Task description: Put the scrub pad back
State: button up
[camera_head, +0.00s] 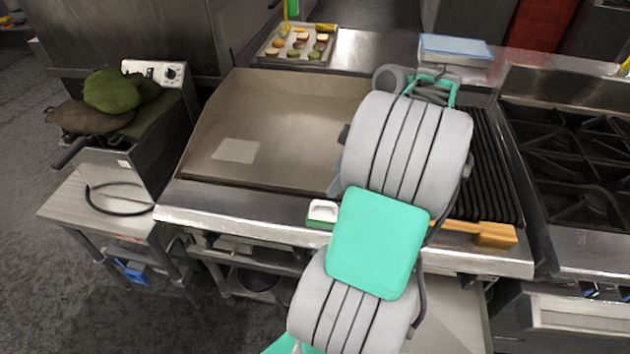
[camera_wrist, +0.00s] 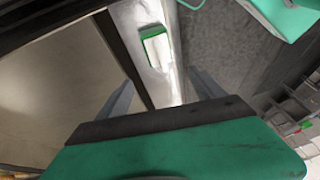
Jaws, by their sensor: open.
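The scrub pad (camera_head: 322,212), green with a white top, lies on the steel front ledge of the griddle, just left of my arm in the head view. In the wrist view the scrub pad (camera_wrist: 155,48) lies on the bright ledge, beyond the fingertips and roughly between their lines. My gripper (camera_wrist: 163,90) is open and empty, with its two grey fingers apart and not touching the pad. In the head view my gripper is mostly hidden behind my arm.
The flat griddle (camera_head: 275,125) is clear. A wooden-handled tool (camera_head: 490,233) lies on the ledge to the right, partly behind my arm. A ribbed grill (camera_head: 490,165) and burner range (camera_head: 575,160) stand right. A food tray (camera_head: 270,58) and blue-topped box (camera_head: 455,50) stand behind.

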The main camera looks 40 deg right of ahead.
jog(key=w+a+r+m+h, duration=0.1)
jog(key=w+a, duration=0.2)
jog(key=a, duration=0.4)
jog(key=w+a+r+m+h, duration=0.1)
jog(key=w+a, duration=0.3)
jog(key=a, duration=0.3)
jog(key=s+a+f+m+t+h, duration=0.1)
jog(key=s+a+m, duration=0.4)
jog(key=a, duration=0.8)
jog(key=shift+s+a+f+h, duration=0.3)
jog(key=shift+s+f+h, duration=0.1)
jog(key=shift+s+h, duration=0.15)
